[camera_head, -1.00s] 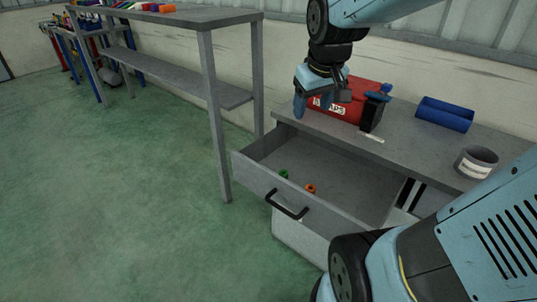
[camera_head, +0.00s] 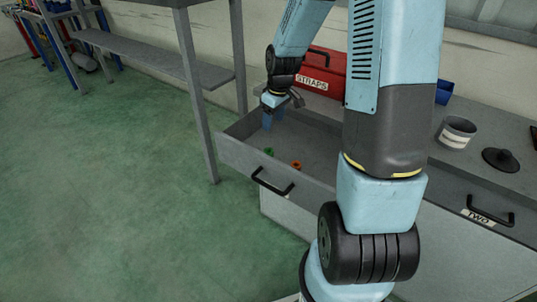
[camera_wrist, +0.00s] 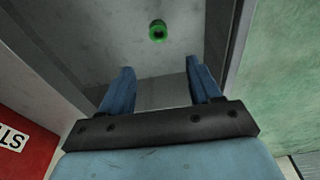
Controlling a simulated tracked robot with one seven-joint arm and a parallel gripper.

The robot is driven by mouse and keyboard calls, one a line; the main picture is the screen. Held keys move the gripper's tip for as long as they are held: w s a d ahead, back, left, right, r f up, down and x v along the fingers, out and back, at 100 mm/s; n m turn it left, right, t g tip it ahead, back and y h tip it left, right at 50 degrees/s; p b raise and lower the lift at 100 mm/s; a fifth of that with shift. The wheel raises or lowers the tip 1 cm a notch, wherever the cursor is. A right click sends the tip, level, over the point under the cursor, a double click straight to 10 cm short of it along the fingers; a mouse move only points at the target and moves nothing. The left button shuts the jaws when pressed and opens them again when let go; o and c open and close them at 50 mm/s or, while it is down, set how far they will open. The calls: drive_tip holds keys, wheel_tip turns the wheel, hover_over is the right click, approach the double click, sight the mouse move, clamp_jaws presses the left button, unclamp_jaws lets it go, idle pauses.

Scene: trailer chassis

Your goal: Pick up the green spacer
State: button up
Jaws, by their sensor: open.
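The green spacer (camera_head: 268,152) lies on the floor of the open drawer (camera_head: 236,152), near its left front part. It is a small ring with a hole, and it also shows in the wrist view (camera_wrist: 158,31), upper middle, beyond the fingertips. My gripper (camera_head: 272,118) hangs over the back left of the drawer, apart from the spacer. In the wrist view its two blue fingers (camera_wrist: 158,80) are spread with nothing between them.
An orange spacer (camera_head: 296,165) lies right of the green one in the drawer. A red STRAPS box (camera_head: 322,72) stands on the bench behind. A grey shelf leg (camera_head: 195,100) stands close left of the drawer.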

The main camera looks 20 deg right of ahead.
drive_tip(key=f, duration=0.3)
drive_tip(key=w+f, duration=0.1)
drive_tip(key=f, duration=0.5)
drive_tip(key=shift+w+a+f, duration=0.25)
drive_tip(key=shift+a+f, duration=0.1)
drive_tip(key=shift+f, duration=0.05)
drive_tip(key=shift+w+f, duration=0.15)
drive_tip(key=shift+f, duration=1.15)
drive_tip(key=shift+w+f, duration=0.15)
drive_tip(key=shift+f, duration=1.1)
drive_tip(key=shift+c, duration=0.3)
clamp_jaws()
